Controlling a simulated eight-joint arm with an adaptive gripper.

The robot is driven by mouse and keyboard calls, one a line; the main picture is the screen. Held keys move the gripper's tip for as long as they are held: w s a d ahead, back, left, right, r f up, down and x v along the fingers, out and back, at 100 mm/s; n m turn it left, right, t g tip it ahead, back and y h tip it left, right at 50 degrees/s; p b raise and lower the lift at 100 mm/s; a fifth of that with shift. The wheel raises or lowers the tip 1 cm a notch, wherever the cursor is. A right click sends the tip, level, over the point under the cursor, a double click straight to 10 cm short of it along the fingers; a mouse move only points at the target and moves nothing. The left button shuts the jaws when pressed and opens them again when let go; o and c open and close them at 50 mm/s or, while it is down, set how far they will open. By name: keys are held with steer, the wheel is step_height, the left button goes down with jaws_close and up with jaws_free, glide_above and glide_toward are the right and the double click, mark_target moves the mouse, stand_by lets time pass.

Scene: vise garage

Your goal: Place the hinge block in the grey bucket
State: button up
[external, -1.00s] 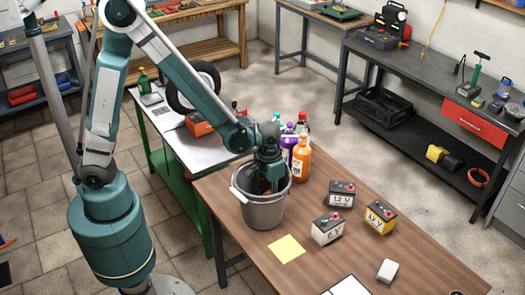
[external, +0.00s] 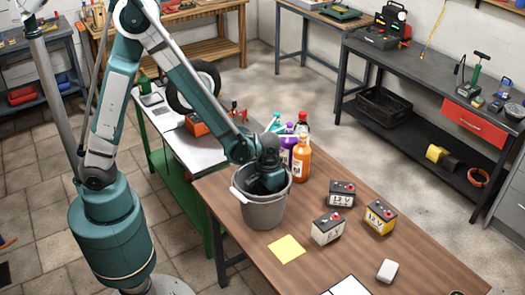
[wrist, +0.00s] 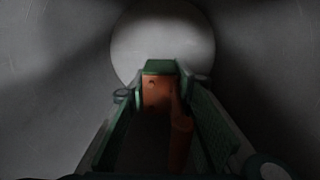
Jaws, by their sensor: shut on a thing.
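The grey bucket (external: 264,213) stands upright on the wooden table, and its grey inner wall (wrist: 50,70) and round pale floor (wrist: 205,45) fill the wrist view. My gripper (wrist: 162,88) is down inside the bucket, pointing at its floor. It is shut on an orange-brown block (wrist: 157,92), which I take for the hinge block, held between the two green fingers. The view is dark, and I cannot tell whether the block touches the bucket floor. In the external view the fingers and block are hidden by the bucket wall.
Several bottles (external: 301,155) stand just behind the bucket. Several batteries (external: 327,228) are to its right, with a white box (external: 387,270) nearer the front. A yellow note (external: 286,249) lies in front of the bucket. The right part of the table is partly clear.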

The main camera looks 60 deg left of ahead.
steer(key=shift+f, duration=0.2)
steer(key=o, duration=1)
steer(key=shift+r, duration=0.2)
steer(key=shift+a+r+p, duration=0.15)
steer(key=shift+r+p, duration=0.8)
steer(key=shift+r, duration=5.05)
